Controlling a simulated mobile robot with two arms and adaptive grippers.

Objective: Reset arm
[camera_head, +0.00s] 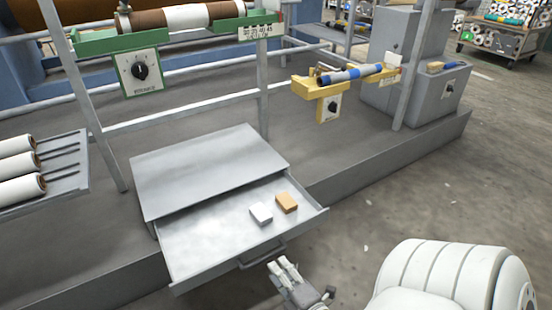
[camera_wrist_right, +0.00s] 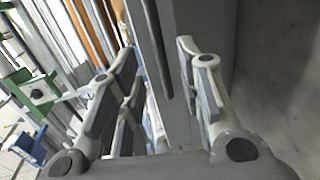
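My right gripper (camera_head: 282,266) is in front of the open drawer, just below and right of the drawer handle (camera_head: 262,252) in the head view. In the right wrist view its fingers (camera_wrist_right: 155,55) stand apart, with the grey drawer front (camera_wrist_right: 180,95) showing between and beyond them. I see nothing held between the fingers. Whether they touch the drawer, I cannot tell. The grey drawer (camera_head: 195,262) is pulled out of its cabinet (camera_head: 208,165). My left gripper is not in view.
Grey machine rails stand behind the cabinet. A rack with white rolls (camera_head: 18,165) is at left. The floor at right is mostly clear.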

